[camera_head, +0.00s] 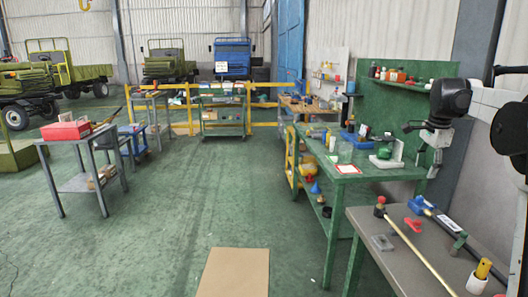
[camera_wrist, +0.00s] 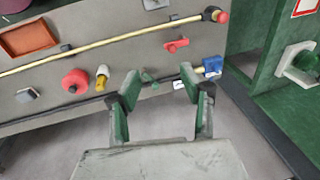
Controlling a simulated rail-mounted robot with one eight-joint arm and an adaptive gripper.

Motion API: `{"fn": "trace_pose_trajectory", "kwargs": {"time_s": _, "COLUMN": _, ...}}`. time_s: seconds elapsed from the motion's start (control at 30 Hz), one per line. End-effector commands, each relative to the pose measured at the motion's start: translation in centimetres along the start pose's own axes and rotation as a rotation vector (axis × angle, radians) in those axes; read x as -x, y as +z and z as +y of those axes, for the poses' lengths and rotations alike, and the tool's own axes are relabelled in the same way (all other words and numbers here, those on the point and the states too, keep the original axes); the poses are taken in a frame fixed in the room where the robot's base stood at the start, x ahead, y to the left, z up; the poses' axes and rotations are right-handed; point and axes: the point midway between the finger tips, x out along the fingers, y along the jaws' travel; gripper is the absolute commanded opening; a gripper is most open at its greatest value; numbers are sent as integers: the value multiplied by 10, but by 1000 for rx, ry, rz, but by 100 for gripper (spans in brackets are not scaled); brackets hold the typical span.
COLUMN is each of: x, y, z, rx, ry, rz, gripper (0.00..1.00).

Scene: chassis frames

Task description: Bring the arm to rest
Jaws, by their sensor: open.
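My gripper (camera_head: 420,149) is at the right of the head view, at the end of my arm, in front of the green workbench's back panel. In the wrist view my gripper (camera_wrist: 160,82) has its two green-padded fingers spread wide apart. Nothing is held between them. The fingers point toward the edge of a grey table, with bare floor below. How far they are above the table I cannot tell.
The grey table (camera_head: 415,240) bears a long brass rod (camera_wrist: 110,42), a dark rod with a blue end (camera_wrist: 212,65), a red knob (camera_wrist: 75,82) and a yellow-and-white piece (camera_wrist: 102,78). A green workbench (camera_head: 375,172) stands beyond.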

Motion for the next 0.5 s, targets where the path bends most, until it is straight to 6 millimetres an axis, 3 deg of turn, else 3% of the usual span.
{"fn": "trace_pose_trajectory", "kwargs": {"time_s": 0.2, "x": 34, "y": 68, "z": 26, "rx": 211, "ry": -56, "rz": 16, "gripper": 40}}
{"fn": "trace_pose_trajectory", "kwargs": {"time_s": 0.5, "x": 64, "y": 152, "z": 80, "rx": 499, "ry": -132, "rz": 46, "gripper": 40}}
